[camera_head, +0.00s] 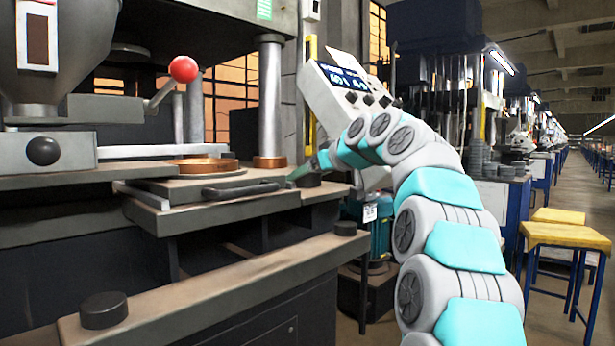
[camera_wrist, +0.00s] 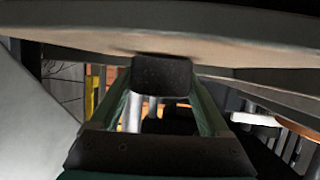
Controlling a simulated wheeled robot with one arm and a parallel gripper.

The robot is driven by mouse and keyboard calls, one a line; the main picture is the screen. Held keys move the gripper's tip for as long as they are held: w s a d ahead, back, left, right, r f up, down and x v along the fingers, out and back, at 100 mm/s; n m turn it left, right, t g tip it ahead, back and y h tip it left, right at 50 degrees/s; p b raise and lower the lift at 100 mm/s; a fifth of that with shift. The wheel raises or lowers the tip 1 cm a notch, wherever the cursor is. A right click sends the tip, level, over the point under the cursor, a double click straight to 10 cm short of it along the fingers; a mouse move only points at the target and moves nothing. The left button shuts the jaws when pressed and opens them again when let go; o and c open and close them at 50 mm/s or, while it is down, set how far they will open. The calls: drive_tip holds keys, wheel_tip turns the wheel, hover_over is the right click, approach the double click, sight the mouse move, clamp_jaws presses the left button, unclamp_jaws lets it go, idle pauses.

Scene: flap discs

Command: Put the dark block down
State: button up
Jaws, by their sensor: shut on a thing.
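The dark block (camera_wrist: 162,75) is held between the two green fingers of my gripper (camera_wrist: 160,92), at the centre of the wrist view. It is dark and square-faced, and its upper end overlaps the edge of a pale surface (camera_wrist: 240,45); I cannot tell whether they touch. In the head view my gripper (camera_head: 300,173) reaches left to the right end of the machine's plate (camera_head: 215,204). A dark round-looking piece (camera_head: 308,181) shows beside the fingertips there; I cannot tell whether it is the held block.
A dark handle (camera_head: 240,189) lies along the plate, with copper-coloured discs (camera_head: 200,163) behind it. A red-ball lever (camera_head: 184,69) and a steel column (camera_head: 271,100) rise behind.

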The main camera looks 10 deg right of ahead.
idle(0.3)
drive_tip(key=shift+f, duration=0.2)
drive_tip(key=o, duration=1.5)
drive_tip(key=shift+r, duration=0.1)
drive_tip(key=shift+r, duration=0.2)
drive_tip(key=b+v, duration=0.1)
drive_tip(key=v, duration=1.1)
